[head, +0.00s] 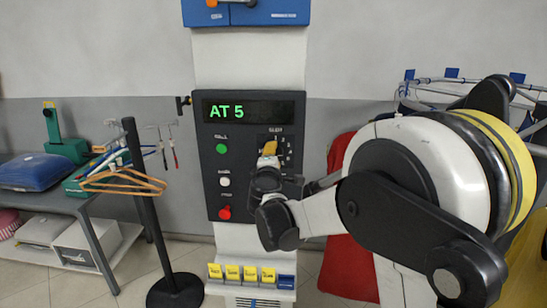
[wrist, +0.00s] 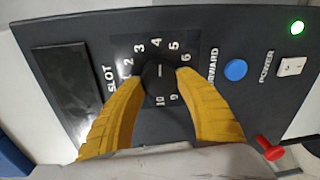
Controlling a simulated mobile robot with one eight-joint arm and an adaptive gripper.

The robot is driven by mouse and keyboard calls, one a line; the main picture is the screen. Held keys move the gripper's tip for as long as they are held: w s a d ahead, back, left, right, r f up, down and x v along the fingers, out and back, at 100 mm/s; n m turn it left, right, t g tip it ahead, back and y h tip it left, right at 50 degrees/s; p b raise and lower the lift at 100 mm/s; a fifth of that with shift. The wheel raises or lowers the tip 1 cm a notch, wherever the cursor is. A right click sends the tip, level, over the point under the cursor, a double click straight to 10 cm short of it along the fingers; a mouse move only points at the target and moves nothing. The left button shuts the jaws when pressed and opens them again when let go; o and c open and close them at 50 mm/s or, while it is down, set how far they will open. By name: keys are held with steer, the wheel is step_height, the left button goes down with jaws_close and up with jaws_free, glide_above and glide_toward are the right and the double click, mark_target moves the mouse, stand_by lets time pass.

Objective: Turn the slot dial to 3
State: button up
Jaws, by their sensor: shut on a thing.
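The slot dial (wrist: 160,86) is a round black knob on the dark control panel (head: 240,112), ringed by white numbers. Its short white mark points roughly toward the 4 in the wrist view. My gripper (wrist: 160,75) has its two yellow fingers on either side of the knob, shut on it. The 7 and 8 are not visible, and a finger covers the 1 area. In the head view my gripper (head: 268,154) is at the panel's right side and hides most of the dial. The display (head: 250,111) reads "AT 5" in green.
A blue button (wrist: 235,70), a white power switch (wrist: 291,67) and a red knob (wrist: 269,147) sit right of the dial in the wrist view. In the head view, a black post (head: 150,210) with hangers (head: 122,181) stands left of the panel.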

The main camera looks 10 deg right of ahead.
steer(key=n, duration=0.6)
steer(key=shift+b, duration=0.4)
stand_by(0.3)
steer(key=o, duration=1.2)
steer(key=v, duration=1.2)
steer(key=shift+a, duration=0.2)
steer(key=shift+w+f, duration=0.1)
